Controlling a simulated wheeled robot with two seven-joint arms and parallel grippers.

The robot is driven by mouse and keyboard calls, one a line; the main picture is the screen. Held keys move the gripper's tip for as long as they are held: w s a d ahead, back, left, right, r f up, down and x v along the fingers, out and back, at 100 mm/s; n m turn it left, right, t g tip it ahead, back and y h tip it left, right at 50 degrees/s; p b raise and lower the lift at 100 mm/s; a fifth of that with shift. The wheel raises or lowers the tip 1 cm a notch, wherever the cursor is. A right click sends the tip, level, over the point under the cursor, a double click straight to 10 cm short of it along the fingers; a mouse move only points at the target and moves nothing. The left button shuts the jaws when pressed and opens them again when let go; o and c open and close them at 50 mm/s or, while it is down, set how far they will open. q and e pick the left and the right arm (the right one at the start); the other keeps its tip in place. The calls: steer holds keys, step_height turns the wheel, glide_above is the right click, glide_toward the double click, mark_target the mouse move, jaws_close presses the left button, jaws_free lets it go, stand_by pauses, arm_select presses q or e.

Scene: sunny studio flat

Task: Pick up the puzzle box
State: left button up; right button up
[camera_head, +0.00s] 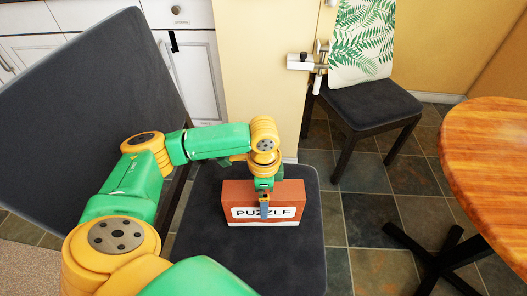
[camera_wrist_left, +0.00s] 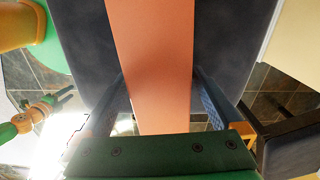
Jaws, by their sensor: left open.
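The puzzle box (camera_head: 238,190) is a reddish-brown box with a white "PUZZLE" label. It stands on its edge on the dark chair seat (camera_head: 302,235) in the head view. My left gripper (camera_head: 264,212) is over the box, with one finger in front of the label. In the left wrist view the box (camera_wrist_left: 155,60) runs between the two spread fingers of the left gripper (camera_wrist_left: 160,95), with a gap on each side. My right gripper (camera_wrist_left: 66,94) shows small at the left of that view, its fingers apart and empty.
The chair's tall dark backrest (camera_head: 90,90) rises at the left. A wooden round table (camera_head: 490,160) stands at the right, and another chair (camera_head: 370,100) with a leaf-patterned cushion (camera_head: 362,40) is behind. Tiled floor lies between them.

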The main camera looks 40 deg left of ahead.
arm_select(q)
step_height(320, 180, down, 2)
steer(key=shift+f, duration=0.25)
steer(key=shift+r, duration=0.1)
jaws_close()
